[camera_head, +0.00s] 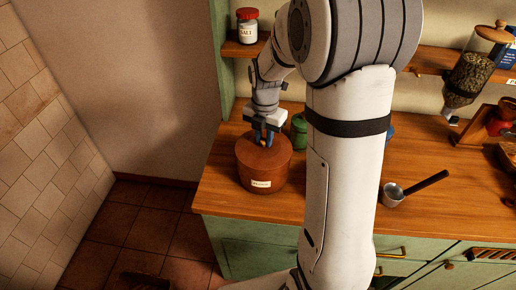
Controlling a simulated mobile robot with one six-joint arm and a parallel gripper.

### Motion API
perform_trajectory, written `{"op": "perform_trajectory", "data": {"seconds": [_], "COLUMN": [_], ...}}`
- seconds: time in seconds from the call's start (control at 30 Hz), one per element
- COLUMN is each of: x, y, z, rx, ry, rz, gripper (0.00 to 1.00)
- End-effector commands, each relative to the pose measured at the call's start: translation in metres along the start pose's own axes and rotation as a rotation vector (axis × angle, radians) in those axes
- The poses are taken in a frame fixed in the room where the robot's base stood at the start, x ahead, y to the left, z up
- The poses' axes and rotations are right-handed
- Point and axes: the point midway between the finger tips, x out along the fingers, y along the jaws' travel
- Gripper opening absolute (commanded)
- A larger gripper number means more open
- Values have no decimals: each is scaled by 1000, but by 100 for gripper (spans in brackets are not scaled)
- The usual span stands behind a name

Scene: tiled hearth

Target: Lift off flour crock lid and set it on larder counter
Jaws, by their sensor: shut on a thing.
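The flour crock (262,178) is a round brown vessel with a small pale label on its front. It stands upright on the wooden larder counter (330,222), near the counter's left end. Its brown lid (252,154) appears to sit on top of the crock; I cannot see a gap between them. The label's writing is too small to read.
A green jar (299,132) stands close behind the crock, partly hidden by my arm. A metal scoop (392,194) with a black handle lies to the right. A salt jar (247,25) stands on the shelf above.

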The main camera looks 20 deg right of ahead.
Motion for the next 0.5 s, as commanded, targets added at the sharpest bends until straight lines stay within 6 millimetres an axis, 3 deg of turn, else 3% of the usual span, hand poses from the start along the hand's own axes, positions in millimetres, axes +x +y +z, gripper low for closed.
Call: {"op": "perform_trajectory", "data": {"seconds": [0.5], "x": [-28], "y": [0], "z": [0], "rx": [0], "ry": [0], "rz": [0], "gripper": [0]}}
